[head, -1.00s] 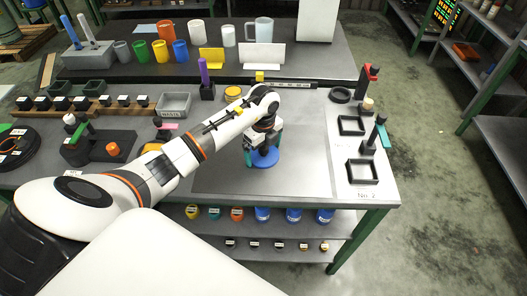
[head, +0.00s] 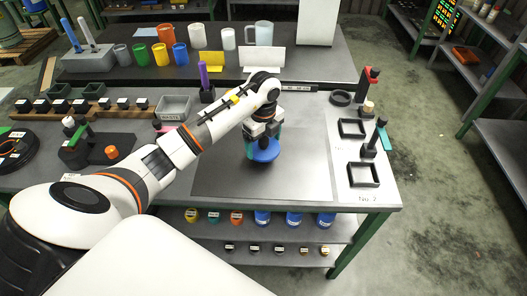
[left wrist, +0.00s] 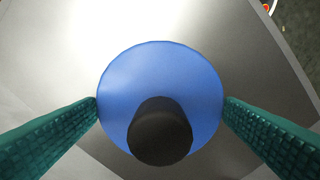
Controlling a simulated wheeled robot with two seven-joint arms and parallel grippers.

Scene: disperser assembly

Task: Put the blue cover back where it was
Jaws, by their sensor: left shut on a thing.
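The blue cover (head: 265,154) is a round disc with a black knob in its middle. My left gripper (head: 263,143) is shut on it from above, over the dark grey mat (head: 225,178) on the table. In the left wrist view the cover (left wrist: 160,75) sits between the two green finger pads, which touch its rim on both sides. Its knob (left wrist: 160,131) points towards the camera. The cover looks slightly raised above the mat, but the gap is hard to judge. My right gripper is not in view.
Square black frames (head: 363,174) and small upright holders (head: 375,138) stand along the table's right side. A grey bin (head: 174,107) and a black holder with a purple item (head: 206,86) are behind my left arm. The mat right of the cover is clear.

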